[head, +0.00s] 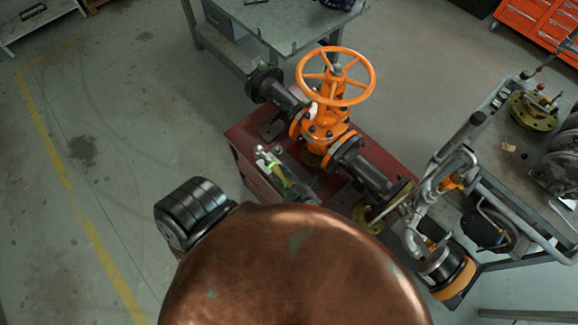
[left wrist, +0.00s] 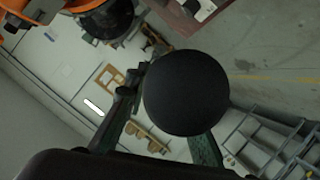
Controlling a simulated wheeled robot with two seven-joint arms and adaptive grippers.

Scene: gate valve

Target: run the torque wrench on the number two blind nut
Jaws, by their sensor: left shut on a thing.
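The orange gate valve (head: 325,115) with its round handwheel stands between black flanged pipes on a red stand. A brass-coloured blind flange (head: 376,216) is at the lower right end of the pipe; its nuts are too small to tell apart. My left gripper (head: 281,177) is beside the valve, at the stand's near side, largely hidden by my copper-coloured body. It is shut on what looks like the torque wrench, with a silver part (head: 264,157) showing. In the left wrist view a round black end (left wrist: 187,92) sits between the dark green fingers. My right gripper does not show.
The red stand (head: 246,166) carries the valve and pipes. A grey table (head: 285,25) stands behind it. A grey trolley (head: 545,205) with flanges and parts is close on the right. An orange tool cabinet (head: 540,20) is far right. The floor at left is clear.

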